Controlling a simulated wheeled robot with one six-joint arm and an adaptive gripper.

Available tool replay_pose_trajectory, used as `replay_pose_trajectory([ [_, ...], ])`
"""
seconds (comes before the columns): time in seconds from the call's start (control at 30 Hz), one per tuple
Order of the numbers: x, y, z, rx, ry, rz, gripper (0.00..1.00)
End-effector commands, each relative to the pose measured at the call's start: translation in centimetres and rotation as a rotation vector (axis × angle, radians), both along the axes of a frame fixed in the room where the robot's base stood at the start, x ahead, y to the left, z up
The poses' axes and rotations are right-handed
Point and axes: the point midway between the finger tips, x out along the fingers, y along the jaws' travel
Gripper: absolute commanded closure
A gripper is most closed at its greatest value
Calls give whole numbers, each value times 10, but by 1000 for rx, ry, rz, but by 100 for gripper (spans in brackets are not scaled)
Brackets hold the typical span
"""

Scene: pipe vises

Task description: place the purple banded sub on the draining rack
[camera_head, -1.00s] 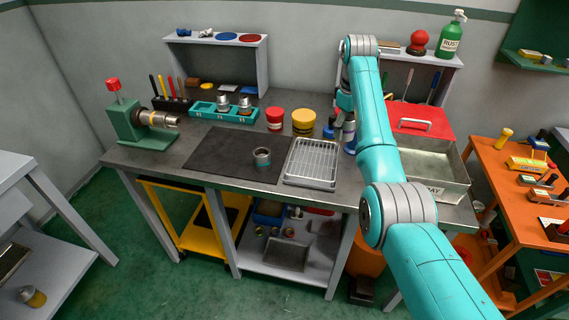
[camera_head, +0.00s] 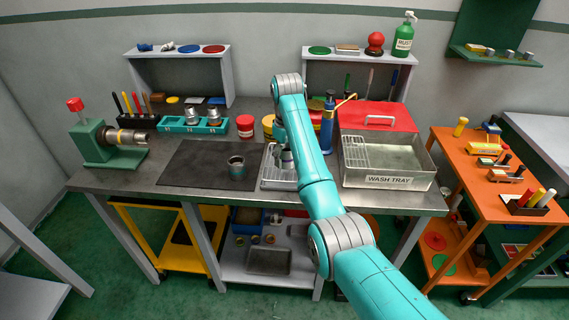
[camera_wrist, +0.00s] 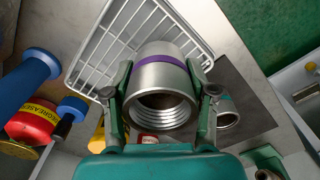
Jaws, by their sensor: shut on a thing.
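The purple banded sub (camera_wrist: 160,78) is a short silver threaded pipe piece with a purple band, its threaded open end facing the wrist camera. My gripper (camera_wrist: 161,90) is shut on it, one finger on each side. In the head view the sub (camera_head: 287,159) shows below my arm, over the draining rack (camera_head: 268,183). The white wire rack (camera_wrist: 112,45) lies behind the sub in the wrist view. I cannot tell whether the sub touches the rack. My arm hides part of the rack and most of the gripper in the head view.
Another silver sub (camera_head: 237,168) with a teal band stands on the dark mat (camera_head: 195,170), left of the rack. The wash tray (camera_head: 400,181) is close on the right. A blue bottle (camera_head: 327,130), a red tub (camera_head: 245,126) and a yellow tub stand behind.

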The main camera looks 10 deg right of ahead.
Motion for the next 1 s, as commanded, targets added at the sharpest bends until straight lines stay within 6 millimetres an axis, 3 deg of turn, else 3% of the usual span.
replay_pose_trajectory([
  [0.23, -11, -5, -33, 0, 1, 1, 98],
  [0.63, -11, -5, -38, 0, 0, 1, 98],
  [0.67, -11, -5, -38, 0, 1, 1, 39],
  [0.73, -11, -5, -38, 0, 1, 1, 22],
  [1.0, -11, -5, -38, 0, 1, 1, 19],
])
